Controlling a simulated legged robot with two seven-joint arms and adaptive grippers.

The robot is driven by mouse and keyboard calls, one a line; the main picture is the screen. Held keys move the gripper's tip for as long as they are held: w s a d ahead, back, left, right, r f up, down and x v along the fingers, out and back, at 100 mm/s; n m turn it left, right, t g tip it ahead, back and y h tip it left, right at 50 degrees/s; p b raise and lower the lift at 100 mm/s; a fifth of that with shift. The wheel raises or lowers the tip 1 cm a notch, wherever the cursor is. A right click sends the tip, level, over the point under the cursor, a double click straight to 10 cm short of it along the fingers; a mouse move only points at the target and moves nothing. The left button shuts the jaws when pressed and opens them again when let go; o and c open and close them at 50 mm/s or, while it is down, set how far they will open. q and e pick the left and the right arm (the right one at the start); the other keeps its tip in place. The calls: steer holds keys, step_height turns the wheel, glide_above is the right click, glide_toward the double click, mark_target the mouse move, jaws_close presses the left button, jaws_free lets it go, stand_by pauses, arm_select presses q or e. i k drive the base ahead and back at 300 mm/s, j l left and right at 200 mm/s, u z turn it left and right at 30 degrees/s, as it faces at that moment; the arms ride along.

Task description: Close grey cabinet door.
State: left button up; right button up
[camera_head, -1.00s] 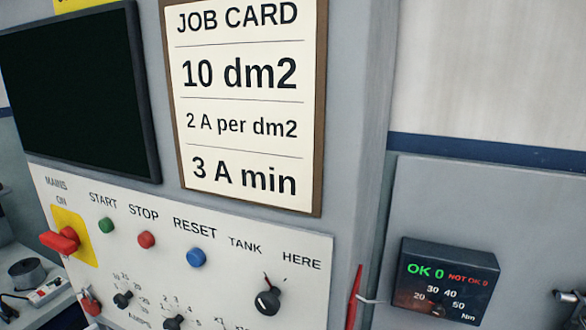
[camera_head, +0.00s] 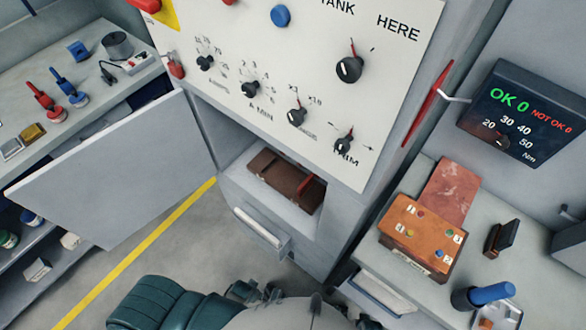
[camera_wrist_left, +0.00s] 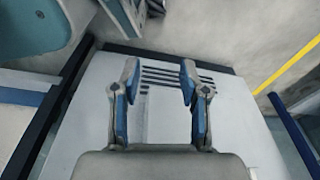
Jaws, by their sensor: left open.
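The grey cabinet door (camera_head: 112,172) stands wide open in the head view, swung out to the left of the cabinet. The grey cabinet (camera_head: 335,215) has an open compartment below its control panel, with a brown case (camera_head: 285,180) inside. My left gripper (camera_wrist_left: 161,78) shows in the left wrist view with its two fingers apart and nothing between them. It is over a pale panel with dark slots (camera_wrist_left: 85,125), which I cannot identify. No contact between the gripper and the door shows. My right gripper cannot be made out.
A drawer with a handle (camera_head: 260,228) is below the compartment. A bench at left holds red and blue tools (camera_head: 65,85). Shelves with jars are behind the door. At right, a bench carries an orange box (camera_head: 422,235) and a blue-handled tool (camera_head: 490,294).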

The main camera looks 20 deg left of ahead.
mark_target(112, 184)
steer(key=k+j, duration=0.1)
steer(key=j, duration=0.25)
steer(key=k+j, duration=0.1)
steer(key=j, duration=0.3)
steer(key=k+j, duration=0.1)
steer(key=j, duration=0.25)
steer(key=k+j, duration=0.1)
steer(key=j, duration=0.25)
steer(key=k+j, duration=0.1)
steer(key=j, duration=0.3)
